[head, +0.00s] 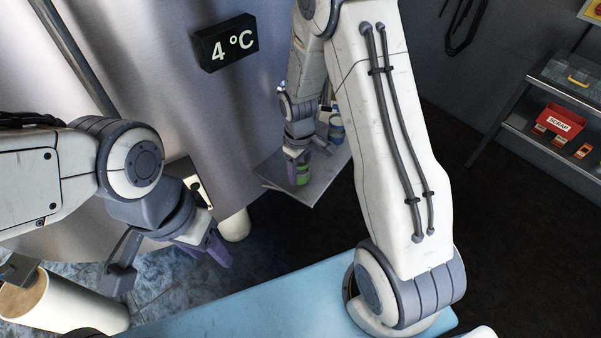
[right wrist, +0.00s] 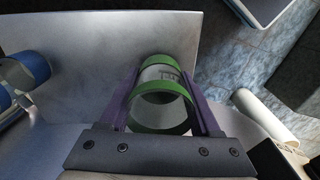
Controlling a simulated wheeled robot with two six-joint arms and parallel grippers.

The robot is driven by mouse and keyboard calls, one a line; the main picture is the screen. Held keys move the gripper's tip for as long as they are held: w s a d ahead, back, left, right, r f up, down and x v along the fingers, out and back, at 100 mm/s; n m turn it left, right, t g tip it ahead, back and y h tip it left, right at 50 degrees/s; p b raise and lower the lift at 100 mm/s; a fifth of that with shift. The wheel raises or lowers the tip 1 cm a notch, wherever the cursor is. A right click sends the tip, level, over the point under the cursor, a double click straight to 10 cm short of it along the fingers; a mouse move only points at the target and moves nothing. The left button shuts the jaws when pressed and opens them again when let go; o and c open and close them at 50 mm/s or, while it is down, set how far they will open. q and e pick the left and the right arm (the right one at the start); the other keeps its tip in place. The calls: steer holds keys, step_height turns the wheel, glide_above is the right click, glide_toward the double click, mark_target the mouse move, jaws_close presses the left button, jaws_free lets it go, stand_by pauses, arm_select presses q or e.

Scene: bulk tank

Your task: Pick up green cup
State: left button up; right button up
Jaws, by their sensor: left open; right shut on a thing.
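The green cup (right wrist: 161,111) is a cylinder with green bands around a pale middle. In the right wrist view it lies between the two purple fingers of my right gripper (right wrist: 164,112), which is shut on it. In the head view the green cup (head: 303,174) shows at the tip of my right gripper (head: 300,165), over the metal shelf (head: 318,190). I cannot tell whether the cup touches the shelf. My left gripper (head: 172,262) is open and empty at the lower left, away from the shelf.
A blue-banded container (right wrist: 28,72) stands on the shelf to the left in the right wrist view. The steel tank wall carries a 4 °C display (head: 226,43). A light blue surface (head: 260,305) lies in front.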

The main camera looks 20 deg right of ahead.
steer(key=r, duration=0.3)
steer(key=shift+s+d, duration=0.3)
steer(key=shift+d, duration=0.05)
steer(key=s+d+r, duration=0.6)
steer(key=s+d, duration=0.1)
steer(key=s, duration=0.1)
steer(key=shift+d+r+b, duration=0.2)
steer(key=shift+d+b, duration=0.05)
steer(key=shift+b, duration=0.1)
